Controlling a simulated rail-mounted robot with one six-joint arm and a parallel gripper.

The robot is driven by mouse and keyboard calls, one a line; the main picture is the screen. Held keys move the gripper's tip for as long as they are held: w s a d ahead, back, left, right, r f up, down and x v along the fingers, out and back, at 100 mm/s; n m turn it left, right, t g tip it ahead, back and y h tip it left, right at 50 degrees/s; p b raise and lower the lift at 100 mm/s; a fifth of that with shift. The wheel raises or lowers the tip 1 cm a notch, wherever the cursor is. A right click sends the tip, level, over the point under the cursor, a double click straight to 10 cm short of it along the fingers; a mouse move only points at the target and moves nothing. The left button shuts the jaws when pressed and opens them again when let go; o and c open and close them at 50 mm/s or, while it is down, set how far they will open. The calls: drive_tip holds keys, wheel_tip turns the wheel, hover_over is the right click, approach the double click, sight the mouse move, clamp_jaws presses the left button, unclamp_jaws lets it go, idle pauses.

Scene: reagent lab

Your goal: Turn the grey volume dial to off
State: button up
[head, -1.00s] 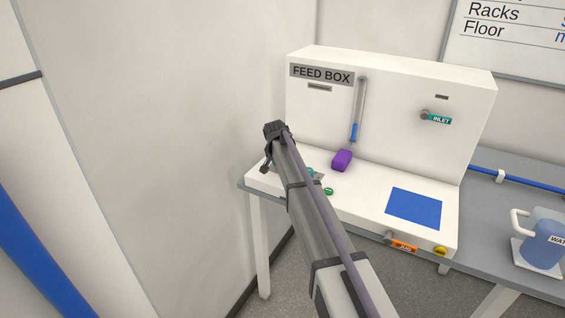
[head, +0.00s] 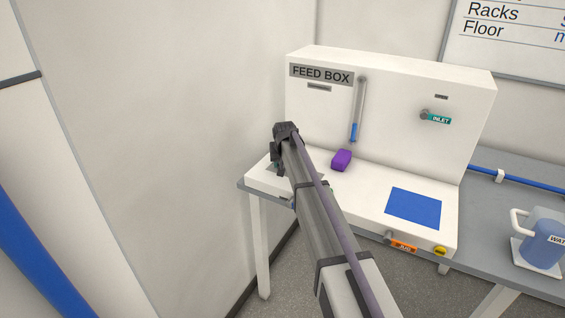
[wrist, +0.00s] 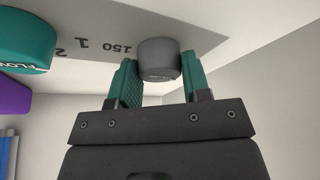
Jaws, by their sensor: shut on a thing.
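The grey dial (wrist: 158,60) shows in the wrist view as a short round knob on a grey panel (wrist: 110,25). The markings "2", "1" and "150" are printed on the panel, to the dial's left. My gripper (wrist: 156,76) has its two green fingers on either side of the dial and is shut on it. In the head view my arm reaches over the left end of the white feed box (head: 390,95). There the arm hides the dial and my fingertips.
A teal knob (wrist: 28,45) labelled in white and a purple block (wrist: 12,97) are left of the dial in the wrist view. The purple block (head: 342,160), blue square (head: 413,208), inlet valve (head: 437,118) and water jug (head: 543,240) are right of my arm. A wall is close on the left.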

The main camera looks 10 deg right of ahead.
drive_tip(key=o, duration=0.9)
drive_tip(key=p+v, duration=1)
drive_tip(key=shift+s+r, duration=0.1)
drive_tip(key=shift+r, duration=0.3)
drive_tip(key=s+f+g+b, duration=0.1)
drive_tip(key=s, duration=1.2)
drive_tip(key=s+f+g+b, duration=0.1)
drive_tip(key=s+f+g, duration=0.1)
drive_tip(key=s, duration=1.1)
drive_tip(key=s+f+g+b, duration=0.1)
drive_tip(key=s, duration=1.3)
drive_tip(key=shift+d+f+n+g, duration=0.25)
drive_tip(key=shift+n+g, duration=0.05)
drive_tip(key=shift+n, duration=0.1)
